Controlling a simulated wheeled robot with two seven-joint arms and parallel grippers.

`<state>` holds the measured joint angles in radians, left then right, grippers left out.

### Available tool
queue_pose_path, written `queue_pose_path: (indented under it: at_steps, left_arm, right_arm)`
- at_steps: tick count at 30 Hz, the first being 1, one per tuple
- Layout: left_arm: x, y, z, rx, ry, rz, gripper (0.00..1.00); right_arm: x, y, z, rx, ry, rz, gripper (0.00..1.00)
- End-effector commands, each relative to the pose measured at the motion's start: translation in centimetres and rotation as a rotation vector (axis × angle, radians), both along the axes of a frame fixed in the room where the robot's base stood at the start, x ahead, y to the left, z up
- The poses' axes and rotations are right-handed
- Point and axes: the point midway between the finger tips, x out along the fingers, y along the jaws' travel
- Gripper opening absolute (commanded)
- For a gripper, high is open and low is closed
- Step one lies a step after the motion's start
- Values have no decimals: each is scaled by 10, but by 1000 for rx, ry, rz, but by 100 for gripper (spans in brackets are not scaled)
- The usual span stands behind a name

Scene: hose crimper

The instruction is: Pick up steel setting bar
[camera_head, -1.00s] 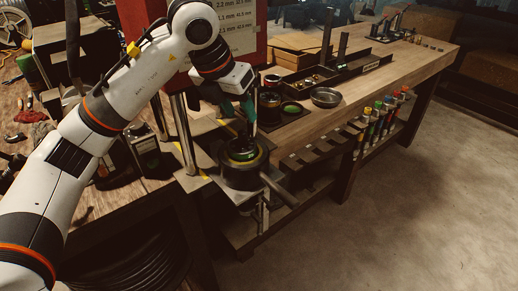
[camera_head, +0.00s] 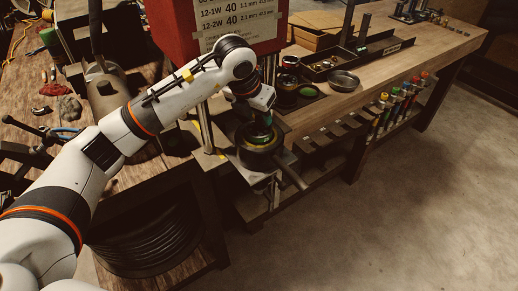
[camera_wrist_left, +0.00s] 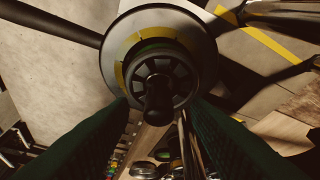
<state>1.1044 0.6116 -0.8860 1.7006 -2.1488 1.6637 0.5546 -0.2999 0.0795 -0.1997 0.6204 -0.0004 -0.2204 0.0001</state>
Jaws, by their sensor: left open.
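A dark, round-ended bar (camera_wrist_left: 158,105) stands out of the middle of the round crimper head in the left wrist view; I take it for the steel setting bar. The crimper head (camera_wrist_left: 190,60) has a ring of dark dies and yellow marks around it. It also shows in the head view (camera_head: 258,152). My left gripper (camera_head: 263,122) points down over the crimper. In the left wrist view its dark green fingers (camera_wrist_left: 160,112) are open, one on each side of the bar. I cannot tell whether they touch it. My right gripper is out of view.
A handle (camera_head: 293,176) sticks out from the crimper at the front right. A red cabinet with a size chart (camera_head: 240,18) stands behind. A metal bowl (camera_head: 343,81) and a black tray (camera_head: 325,68) lie on the bench. Several coloured-handled tools (camera_head: 400,100) hang at its edge.

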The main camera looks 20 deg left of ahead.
Motion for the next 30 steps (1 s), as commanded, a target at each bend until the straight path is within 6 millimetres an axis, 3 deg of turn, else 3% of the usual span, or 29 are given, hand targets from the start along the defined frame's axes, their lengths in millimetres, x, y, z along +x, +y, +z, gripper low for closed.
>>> queue_pose_path:
  at_steps: [9,17,30]
  left_arm:
    - [2,-1,-6,1,0,-1,42]
    - [2,-1,-6,0,0,-1,0]
    - [3,-1,2,-3,-7,0,0]
  right_arm:
    - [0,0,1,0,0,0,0]
    - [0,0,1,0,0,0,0]
    - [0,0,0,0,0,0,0]
